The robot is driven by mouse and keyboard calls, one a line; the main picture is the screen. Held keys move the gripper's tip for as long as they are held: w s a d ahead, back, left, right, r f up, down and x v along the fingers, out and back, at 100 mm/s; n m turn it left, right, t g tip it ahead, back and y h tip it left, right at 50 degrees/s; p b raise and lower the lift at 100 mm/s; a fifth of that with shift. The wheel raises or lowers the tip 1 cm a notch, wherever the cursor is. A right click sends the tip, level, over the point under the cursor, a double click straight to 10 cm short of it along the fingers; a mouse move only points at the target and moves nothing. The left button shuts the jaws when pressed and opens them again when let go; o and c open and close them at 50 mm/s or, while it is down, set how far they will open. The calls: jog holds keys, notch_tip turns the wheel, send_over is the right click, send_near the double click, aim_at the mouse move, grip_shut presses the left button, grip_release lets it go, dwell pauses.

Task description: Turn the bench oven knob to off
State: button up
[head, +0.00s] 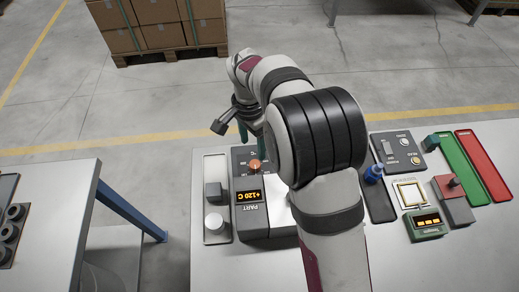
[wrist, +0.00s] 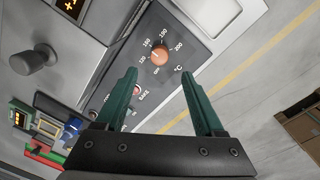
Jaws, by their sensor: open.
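The bench oven (head: 251,217) is a dark grey box on the bench, with an amber display (head: 249,195) reading +120 C. Its round orange knob (head: 255,165) sits on the sloping panel above the display. In the wrist view the knob (wrist: 159,55) has a printed dial around it with temperature marks and an off mark; a small light pointer seems to face the 120 side. My gripper (wrist: 159,76) is open, with two green fingers. The knob shows just beyond and between the fingertips, not gripped. In the head view my arm hides part of the oven's right side.
A pale tray (head: 216,228) with a grey block and a white cylinder lies left of the oven. Right of my arm are a blue-topped item (head: 373,173), a switch panel (head: 398,152), a small green meter (head: 427,224) and green and red trays. Free floor lies behind the bench.

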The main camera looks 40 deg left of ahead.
aim_at(255, 163)
jog(key=f, duration=0.8)
jog(key=shift+d+f, duration=0.1)
jog(key=shift+d, duration=0.15)
grip_shut()
